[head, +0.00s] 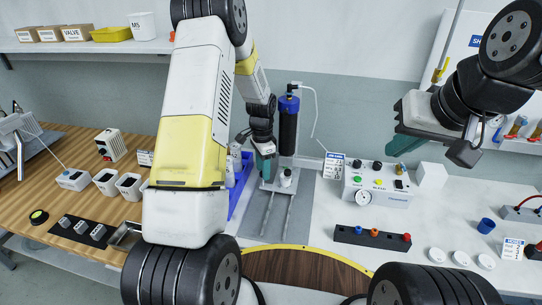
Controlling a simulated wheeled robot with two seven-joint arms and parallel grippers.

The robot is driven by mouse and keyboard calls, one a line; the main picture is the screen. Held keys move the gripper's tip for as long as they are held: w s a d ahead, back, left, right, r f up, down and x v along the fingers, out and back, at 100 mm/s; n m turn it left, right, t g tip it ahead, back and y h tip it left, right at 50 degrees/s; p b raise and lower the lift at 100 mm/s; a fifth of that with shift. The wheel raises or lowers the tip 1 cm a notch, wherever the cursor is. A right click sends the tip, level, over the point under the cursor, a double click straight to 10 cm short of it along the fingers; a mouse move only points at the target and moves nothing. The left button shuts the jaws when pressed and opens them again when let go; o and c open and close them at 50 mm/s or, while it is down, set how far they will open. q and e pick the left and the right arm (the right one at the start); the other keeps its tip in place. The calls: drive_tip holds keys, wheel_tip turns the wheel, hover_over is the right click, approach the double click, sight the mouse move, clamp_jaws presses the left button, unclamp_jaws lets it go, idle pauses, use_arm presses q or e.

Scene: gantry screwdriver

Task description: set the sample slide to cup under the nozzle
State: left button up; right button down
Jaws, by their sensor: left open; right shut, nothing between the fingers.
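The sample slide (274,187) is a small light plate at the far end of two parallel metal rails (267,216) on a grey base. A small white cup (286,178) stands on it, close below a tall dark cylinder with a blue cap (289,125). The nozzle itself is too small to make out. My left gripper (266,172), with teal fingers, is open and points down at the slide, just left of the cup. I cannot tell whether it touches the slide. My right gripper (405,145) is shut and empty, raised over the back of the right bench.
A control box (380,190) with buttons and a gauge stands right of the rails. A black strip with coloured knobs (372,237) lies in front. A blue tray (240,190) is left of the rails, partly hidden by my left arm. White discs and a blue cup (486,226) are at right.

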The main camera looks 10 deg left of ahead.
use_arm(q)
drive_tip(key=shift+r, duration=0.1)
wheel_tip(320, 180, up, 8)
drive_tip(key=shift+f, duration=0.15)
idle(0.4)
drive_tip(key=shift+r, duration=0.2)
drive_tip(key=s+r+n+t+h, duration=0.1)
drive_tip(key=s+r+n+t, duration=0.15)
drive_tip(key=s+r, duration=0.5)
drive_tip(key=s+r+n+t, duration=0.1)
drive_tip(key=s+r+n, duration=0.25)
drive_tip(key=r, duration=0.65)
drive_tip(key=s+d+r+n+t, duration=0.1)
drive_tip(key=s+r+n, duration=0.1)
drive_tip(key=s, duration=0.6)
drive_tip(key=s+d+r+n+t+h, duration=0.1)
drive_tip(key=s+r, duration=0.3)
drive_tip(key=s, duration=0.4)
drive_tip(key=shift+d+n+t, duration=0.15)
drive_tip(key=shift+n+t, duration=0.2)
drive_tip(key=shift+n, duration=0.45)
